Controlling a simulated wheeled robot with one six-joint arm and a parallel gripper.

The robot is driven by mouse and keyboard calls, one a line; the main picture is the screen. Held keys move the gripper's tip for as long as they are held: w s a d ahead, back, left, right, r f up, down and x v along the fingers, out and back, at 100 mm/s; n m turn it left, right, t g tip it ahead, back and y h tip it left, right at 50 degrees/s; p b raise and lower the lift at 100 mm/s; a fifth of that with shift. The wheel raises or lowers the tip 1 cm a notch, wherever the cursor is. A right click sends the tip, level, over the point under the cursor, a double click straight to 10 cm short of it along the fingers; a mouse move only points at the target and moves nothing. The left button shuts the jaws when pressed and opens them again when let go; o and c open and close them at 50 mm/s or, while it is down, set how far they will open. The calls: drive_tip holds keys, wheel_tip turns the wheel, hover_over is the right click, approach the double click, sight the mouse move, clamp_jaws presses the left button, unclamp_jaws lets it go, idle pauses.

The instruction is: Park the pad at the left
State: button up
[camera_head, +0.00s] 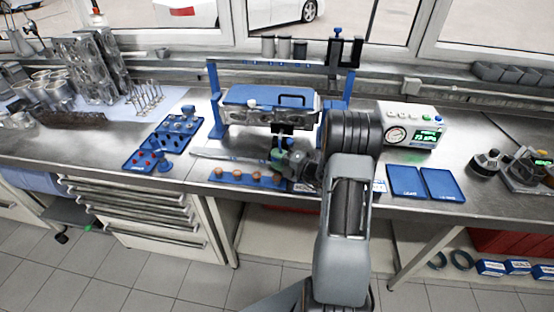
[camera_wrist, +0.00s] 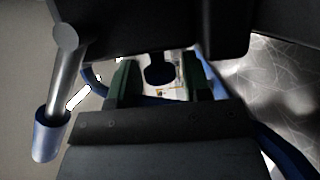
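I cannot single out the pad with certainty. A black block (camera_head: 284,128) hangs at the front of the blue-framed fixture (camera_head: 216,115), below its blue cover plate (camera_head: 262,96). In the wrist view a black rounded knob (camera_wrist: 159,70) shows between the fingers; I cannot tell whether it belongs to the pad. My gripper (camera_head: 279,149) is in front of the fixture, just below the black block. In the wrist view my gripper (camera_wrist: 163,82) has its green fingers apart, with gaps on both sides of the knob. My arm hides the fixture's right front.
A strip with several brown round parts (camera_head: 250,179) lies at the bench's front edge. Blue trays with small parts (camera_head: 150,160) are at left. A gauge box (camera_head: 412,124) and two empty blue trays (camera_head: 407,182) are at right. Bare bench shows left of the fixture.

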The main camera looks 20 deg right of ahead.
drive_tip(key=shift+o, duration=0.8)
drive_tip(key=b+v, duration=0.1)
drive_tip(key=v, duration=1.2)
drive_tip(key=shift+s+d+b, duration=0.2)
drive_tip(key=shift+s+b, duration=0.1)
drive_tip(key=shift+b, duration=0.05)
